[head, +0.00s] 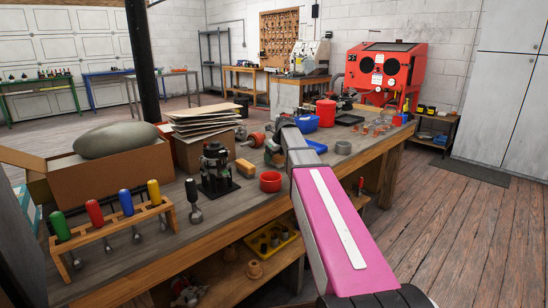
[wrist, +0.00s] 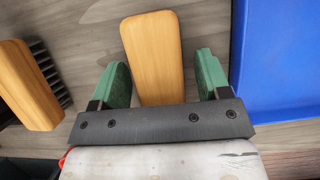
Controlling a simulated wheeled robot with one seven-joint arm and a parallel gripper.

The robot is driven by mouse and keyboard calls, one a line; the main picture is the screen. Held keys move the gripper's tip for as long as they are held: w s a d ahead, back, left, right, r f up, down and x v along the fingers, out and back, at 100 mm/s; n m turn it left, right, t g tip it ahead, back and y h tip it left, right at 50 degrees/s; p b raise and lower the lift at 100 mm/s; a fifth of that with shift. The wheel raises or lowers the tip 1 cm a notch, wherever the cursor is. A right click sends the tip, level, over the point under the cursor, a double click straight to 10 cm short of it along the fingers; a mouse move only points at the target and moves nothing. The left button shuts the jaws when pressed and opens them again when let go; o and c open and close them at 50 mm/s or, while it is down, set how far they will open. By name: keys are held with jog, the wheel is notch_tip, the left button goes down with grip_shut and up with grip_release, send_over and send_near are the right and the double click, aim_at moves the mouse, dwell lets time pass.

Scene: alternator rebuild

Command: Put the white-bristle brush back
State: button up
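A wooden-backed brush (wrist: 154,55) lies between my fingers in the wrist view, seen from above. Its bristles are hidden, so their colour does not show. My gripper (wrist: 162,60) is open around it, with a clear gap on the right side and the left finger close to the wood. A second wooden brush (wrist: 28,88) with dark bristles lies to the left. In the head view my gripper (head: 273,150) is low over the workbench, partly hidden by my arm. A wooden block, apparently a brush (head: 246,167), lies just left of it.
A blue tray (wrist: 285,55) is close on the right in the wrist view. On the workbench (head: 110,262) stand a red bowl (head: 270,182), a dark machine part (head: 216,168), a rack of coloured-handled tools (head: 110,222) and cardboard boxes (head: 110,180). A red bucket (head: 326,112) stands farther back.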

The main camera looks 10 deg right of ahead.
jog(key=v, duration=1.2)
jog(key=shift+r, duration=0.2)
dwell(0.4)
